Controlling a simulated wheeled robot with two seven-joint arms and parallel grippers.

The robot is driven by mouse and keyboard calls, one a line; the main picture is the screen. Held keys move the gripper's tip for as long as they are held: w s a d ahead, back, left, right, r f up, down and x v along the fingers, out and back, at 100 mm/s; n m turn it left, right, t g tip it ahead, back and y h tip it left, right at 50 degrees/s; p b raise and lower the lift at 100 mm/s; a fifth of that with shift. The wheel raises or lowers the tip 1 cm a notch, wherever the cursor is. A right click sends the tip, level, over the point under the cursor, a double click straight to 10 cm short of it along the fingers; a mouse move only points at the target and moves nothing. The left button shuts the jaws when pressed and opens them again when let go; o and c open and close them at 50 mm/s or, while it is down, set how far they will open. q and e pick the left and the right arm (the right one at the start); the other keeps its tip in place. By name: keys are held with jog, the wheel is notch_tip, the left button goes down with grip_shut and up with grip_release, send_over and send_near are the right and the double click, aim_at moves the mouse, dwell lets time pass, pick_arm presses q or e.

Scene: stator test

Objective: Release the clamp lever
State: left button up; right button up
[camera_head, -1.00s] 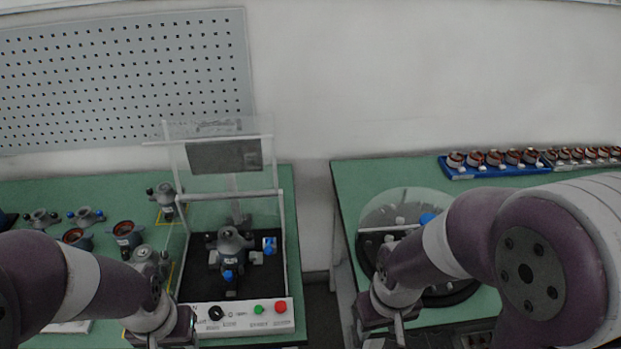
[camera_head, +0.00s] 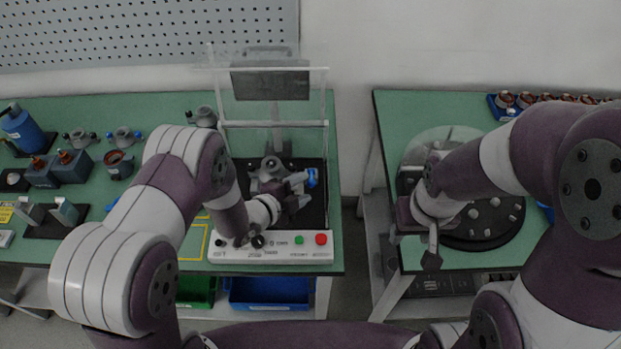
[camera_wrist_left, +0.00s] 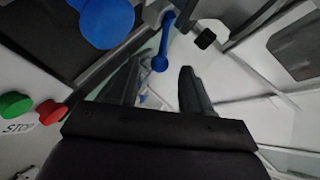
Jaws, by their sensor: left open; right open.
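The test station (camera_head: 240,254) stands on the left table, with a grey clamp fixture (camera_head: 268,165) on its dark base. My left gripper (camera_head: 302,183) reaches over the fixture from the left, beside a blue part (camera_head: 311,177). In the left wrist view, a blue lever with a ball end (camera_wrist_left: 162,45) shows in the gap between the open fingers (camera_wrist_left: 158,72). Contact cannot be told. A large blue round knob (camera_wrist_left: 107,22) is close by at upper left. The gripper hides part of the fixture. My right gripper (camera_head: 432,256) is open and empty by the right table's front left.
A clear raised cover with a dark panel (camera_head: 270,84) stands behind the fixture. Green (camera_head: 299,240) and red (camera_head: 321,239) buttons are on the station's front panel. A round dark turntable (camera_head: 485,228) is on the right table. A gap separates the tables.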

aim_at(308, 184)
pick_arm(q)
jog(key=x, duration=0.3)
jog(key=shift+w+d, duration=0.1)
jog(key=shift+w, duration=0.05)
jog(key=shift+w+d+f, duration=0.25)
jog(key=shift+w+d, duration=0.05)
jog(key=shift+d, duration=0.15)
jog(key=shift+w+f, duration=0.1)
jog(key=shift+w, duration=0.1)
grip_shut()
